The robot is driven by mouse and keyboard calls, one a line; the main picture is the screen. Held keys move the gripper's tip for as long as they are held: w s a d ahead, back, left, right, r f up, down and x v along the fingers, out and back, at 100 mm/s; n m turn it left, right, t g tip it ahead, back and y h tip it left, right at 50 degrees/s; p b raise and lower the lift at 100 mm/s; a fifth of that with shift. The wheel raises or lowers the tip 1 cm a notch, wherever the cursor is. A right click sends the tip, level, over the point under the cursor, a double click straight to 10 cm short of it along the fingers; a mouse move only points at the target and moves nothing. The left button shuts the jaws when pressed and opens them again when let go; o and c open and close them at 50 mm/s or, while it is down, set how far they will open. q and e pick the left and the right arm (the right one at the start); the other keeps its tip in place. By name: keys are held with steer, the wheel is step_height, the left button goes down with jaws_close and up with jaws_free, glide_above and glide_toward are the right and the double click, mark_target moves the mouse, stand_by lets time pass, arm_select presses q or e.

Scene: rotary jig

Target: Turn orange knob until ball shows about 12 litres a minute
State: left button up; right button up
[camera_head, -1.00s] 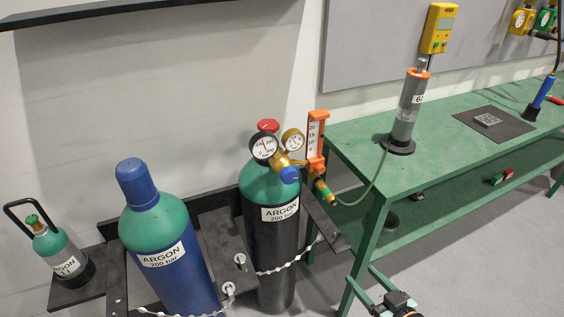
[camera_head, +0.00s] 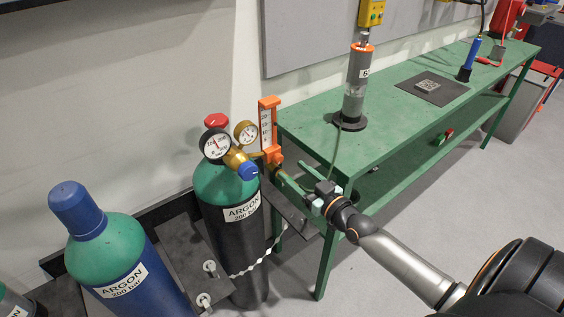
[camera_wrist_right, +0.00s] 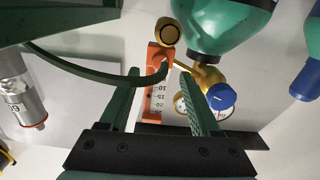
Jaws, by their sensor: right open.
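The flowmeter (camera_head: 266,118) has an orange frame and a scale, and stands upright on the brass regulator (camera_head: 236,160) of the dark argon cylinder (camera_head: 232,235). The orange knob (camera_head: 273,156) appears at its lower end, partly hard to separate from the frame. In the right wrist view the flowmeter (camera_wrist_right: 157,85) appears upside down between the open fingers (camera_wrist_right: 161,84); scale numbers show, but I cannot make out the ball. My left gripper is not in view.
A green hose (camera_wrist_right: 85,72) runs from the flowmeter to the bench. A blue knob (camera_head: 248,171) and gauges (camera_head: 215,143) sit left of the flowmeter. A blue cylinder (camera_head: 130,265) stands at left.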

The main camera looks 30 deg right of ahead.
mark_target(280, 161)
steer(key=shift+w+a, duration=0.15)
steer(key=shift+w, duration=1.25)
steer(key=shift+w+a, duration=0.1)
steer(key=shift+w, duration=1.3)
steer(key=shift+c, duration=0.2)
jaws_close()
